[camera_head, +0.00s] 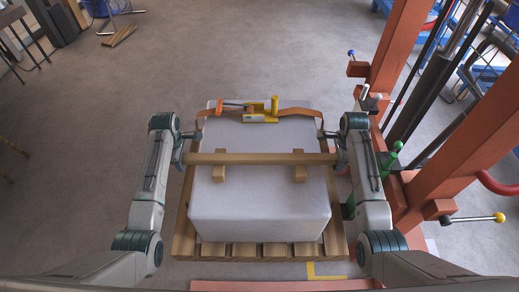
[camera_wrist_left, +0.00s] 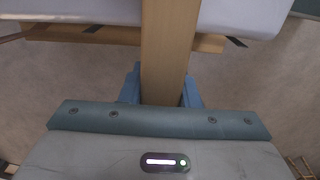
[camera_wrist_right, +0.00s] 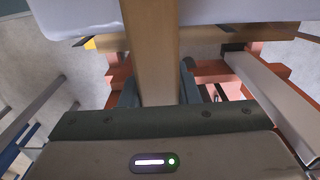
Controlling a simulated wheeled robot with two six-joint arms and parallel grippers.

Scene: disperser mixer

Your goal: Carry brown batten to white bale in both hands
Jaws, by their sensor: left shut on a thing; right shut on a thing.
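The brown batten (camera_head: 260,158) runs level from side to side across the white bale (camera_head: 260,205). My left gripper (camera_head: 187,157) is shut on its left end, and my right gripper (camera_head: 335,157) is shut on its right end. In the left wrist view the batten (camera_wrist_left: 168,45) passes between the blue fingers (camera_wrist_left: 161,90). In the right wrist view the batten (camera_wrist_right: 152,50) sits between the fingers (camera_wrist_right: 157,85). Two short wooden blocks (camera_head: 219,173) (camera_head: 300,173) show at the batten's near side, over the bale. Whether the batten touches them, I cannot tell.
The bale stands on a wooden pallet (camera_head: 245,251). An orange strap with a yellow-handled tensioner (camera_head: 262,114) lies across the bale's far part. An orange machine frame (camera_head: 416,100) with levers stands close to my right arm. Open floor lies to the left.

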